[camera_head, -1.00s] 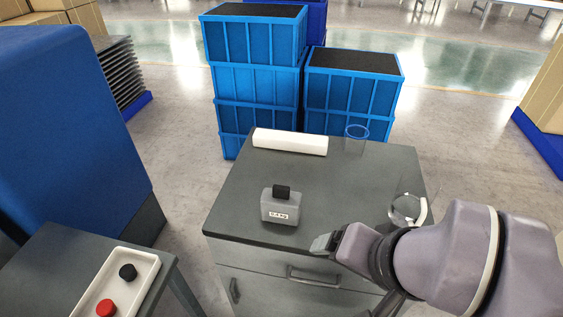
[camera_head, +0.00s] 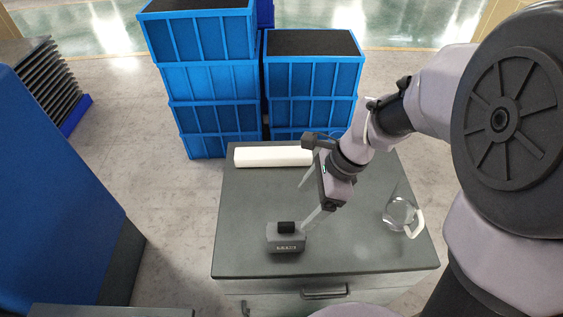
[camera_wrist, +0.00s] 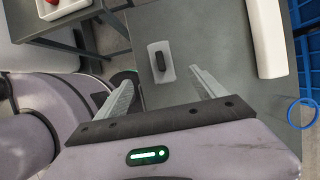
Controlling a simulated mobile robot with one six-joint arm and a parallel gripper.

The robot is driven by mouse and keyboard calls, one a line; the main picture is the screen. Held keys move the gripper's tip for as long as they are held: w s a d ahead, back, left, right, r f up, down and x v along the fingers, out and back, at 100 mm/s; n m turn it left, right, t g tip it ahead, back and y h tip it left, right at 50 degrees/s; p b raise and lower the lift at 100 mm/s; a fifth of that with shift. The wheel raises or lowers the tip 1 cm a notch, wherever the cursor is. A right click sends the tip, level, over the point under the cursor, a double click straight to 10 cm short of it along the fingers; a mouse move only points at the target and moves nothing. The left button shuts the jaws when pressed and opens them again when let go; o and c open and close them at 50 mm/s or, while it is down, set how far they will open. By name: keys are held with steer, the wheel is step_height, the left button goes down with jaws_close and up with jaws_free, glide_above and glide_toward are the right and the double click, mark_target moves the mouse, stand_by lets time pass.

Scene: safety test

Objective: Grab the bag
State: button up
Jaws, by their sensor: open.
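I see no clear bag. A small grey block (camera_head: 287,243) with a black knob on top and a printed label stands upright on the dark cabinet top (camera_head: 350,258), near its front left. It also shows in the wrist view (camera_wrist: 168,72), just past my fingertips. My gripper (camera_head: 304,205) is open and empty. In the head view, its fingers point down and left toward the block, with one fingertip close by the block's right side. In the wrist view, the block appears between the lines of the two fingers (camera_wrist: 162,80). Contact cannot be told.
A long white box-like piece (camera_head: 272,157) lies at the cabinet's back edge. A clear glass vessel with a white handle (camera_head: 400,212) stands at the right. A blue-rimmed glass (camera_wrist: 302,113) shows in the wrist view. Blue crates (camera_head: 210,90) are stacked behind. The front middle is clear.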

mark_target(282, 229)
steer(key=b+x, duration=0.7)
steer(key=x, duration=0.8)
steer(key=shift+a, duration=0.1)
steer(key=shift+r, duration=0.25)
jaws_close()
